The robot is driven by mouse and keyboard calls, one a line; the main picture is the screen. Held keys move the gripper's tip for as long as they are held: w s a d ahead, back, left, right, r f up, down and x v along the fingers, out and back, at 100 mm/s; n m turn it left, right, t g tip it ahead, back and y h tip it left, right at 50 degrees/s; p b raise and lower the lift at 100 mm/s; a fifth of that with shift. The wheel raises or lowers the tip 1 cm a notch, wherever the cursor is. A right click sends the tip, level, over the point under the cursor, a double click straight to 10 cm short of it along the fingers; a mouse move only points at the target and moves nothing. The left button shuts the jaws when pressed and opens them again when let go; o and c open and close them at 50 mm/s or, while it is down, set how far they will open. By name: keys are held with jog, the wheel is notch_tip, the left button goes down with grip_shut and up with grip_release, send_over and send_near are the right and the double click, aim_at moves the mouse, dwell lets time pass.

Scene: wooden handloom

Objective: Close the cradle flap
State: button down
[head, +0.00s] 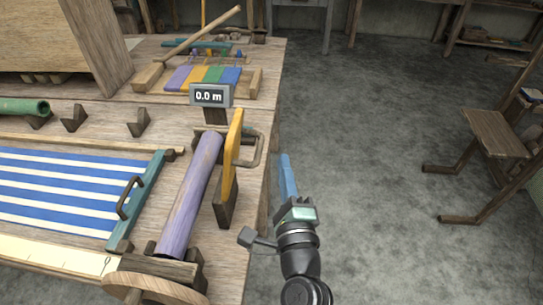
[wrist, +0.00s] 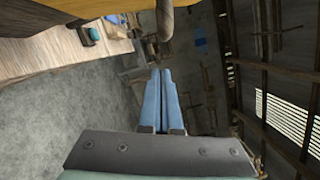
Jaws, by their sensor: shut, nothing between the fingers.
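The cradle flap looks to be the yellow-orange board (head: 233,150) standing nearly upright on a dark wooden block (head: 226,203), just right of the purple roller (head: 190,195). A bent handle (head: 257,148) sticks out from its right side. My gripper (head: 285,158) has blue fingers, shut and empty. It is right of the flap and handle, past the table edge, apart from both. The fingers also show in the wrist view (wrist: 161,73).
The wooden table (head: 230,275) ends at its right edge near my gripper. A 0.0 m display (head: 210,96) stands behind the flap. Blue-striped cloth (head: 60,185) lies left. A wooden chair (head: 497,135) stands far right, with open floor (head: 370,150) between.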

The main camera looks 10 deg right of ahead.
jog(key=shift+w+a+r+p, duration=0.15)
jog(key=shift+a+r+p, duration=0.2)
jog(key=shift+a, duration=0.25)
jog(key=shift+w+a+r+p, duration=0.1)
jog(key=shift+a+r+p, duration=0.1)
jog(key=shift+a+p, duration=0.3)
jog(key=shift+a, duration=0.1)
jog(key=shift+r, duration=0.1)
